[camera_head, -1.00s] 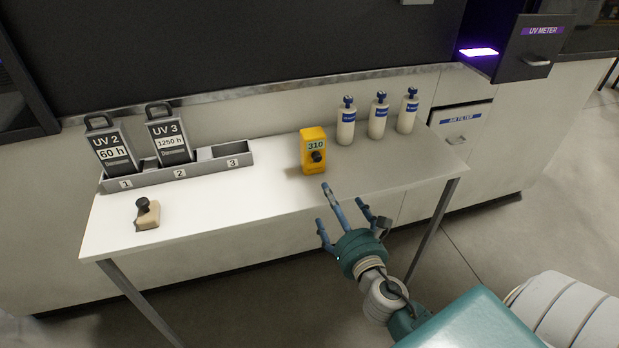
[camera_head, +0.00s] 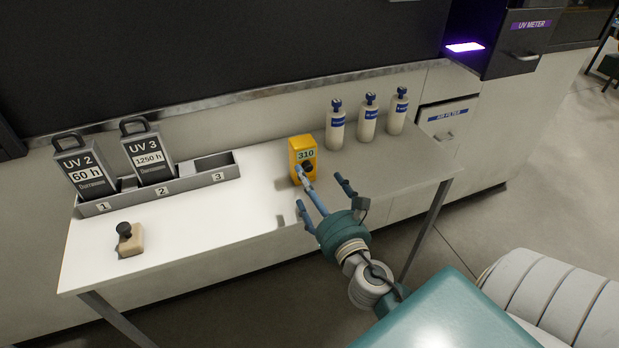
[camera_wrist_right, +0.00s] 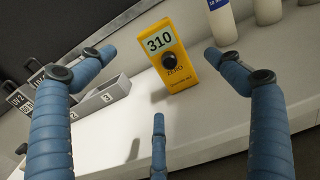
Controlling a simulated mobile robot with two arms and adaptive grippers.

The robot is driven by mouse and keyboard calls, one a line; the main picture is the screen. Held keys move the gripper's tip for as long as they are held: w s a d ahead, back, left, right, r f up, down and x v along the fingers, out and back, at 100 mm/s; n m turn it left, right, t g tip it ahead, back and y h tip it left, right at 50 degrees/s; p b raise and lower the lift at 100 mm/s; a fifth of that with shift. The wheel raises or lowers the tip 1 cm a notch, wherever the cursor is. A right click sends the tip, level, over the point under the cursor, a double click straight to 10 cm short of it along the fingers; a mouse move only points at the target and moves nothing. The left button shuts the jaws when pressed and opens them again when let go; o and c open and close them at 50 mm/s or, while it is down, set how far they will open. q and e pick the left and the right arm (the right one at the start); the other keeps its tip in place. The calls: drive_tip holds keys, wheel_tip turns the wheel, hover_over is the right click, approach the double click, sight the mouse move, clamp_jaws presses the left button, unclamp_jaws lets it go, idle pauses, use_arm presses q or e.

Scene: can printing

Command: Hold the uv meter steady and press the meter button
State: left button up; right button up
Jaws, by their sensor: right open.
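The uv meter (camera_head: 306,155) is a small yellow box standing upright on the white table. Its display reads 310. A round black button (camera_wrist_right: 177,60) sits on its front, above the word ZERO. The meter also shows in the right wrist view (camera_wrist_right: 190,72). My right gripper (camera_head: 316,186) has three blue fingers, spread open and empty, in front of the meter. In the right wrist view (camera_wrist_right: 158,76) two fingers flank the meter left and right and the third is below; none visibly grips it. In the head view one fingertip overlaps the meter's front; contact is unclear. My left gripper is out of view.
Several white bottles (camera_head: 368,120) stand right of the meter. A grey rack (camera_head: 205,178) with UV 2 and UV 3 cartridges (camera_head: 148,158) is at the left. A beige stamp-like block (camera_head: 129,240) lies front left. The middle of the table (camera_head: 240,210) is clear.

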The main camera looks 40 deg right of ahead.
sight(301, 163)
drive_tip(key=shift+w+d, duration=0.1)
drive_tip(key=shift+w, duration=0.25)
drive_tip(key=shift+w+d, duration=0.1)
drive_tip(key=shift+w, duration=0.25)
drive_tip(key=x, duration=0.1)
drive_tip(key=p+x, duration=0.1)
drive_tip(key=x, duration=0.1)
drive_tip(key=shift+w+d+r, duration=0.1)
drive_tip(key=shift+w+r, duration=0.2)
drive_tip(key=shift+w, duration=0.05)
drive_tip(key=x, duration=0.2)
drive_tip(key=p+x, duration=0.1)
drive_tip(key=x, duration=0.1)
drive_tip(key=shift+w+f, duration=0.1)
drive_tip(key=shift+f, duration=0.15)
drive_tip(key=shift+w+d, duration=0.1)
drive_tip(key=shift+w, duration=0.5)
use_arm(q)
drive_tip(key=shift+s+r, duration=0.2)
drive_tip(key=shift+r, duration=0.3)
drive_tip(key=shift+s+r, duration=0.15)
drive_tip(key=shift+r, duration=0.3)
use_arm(e)
drive_tip(key=shift+w, duration=0.15)
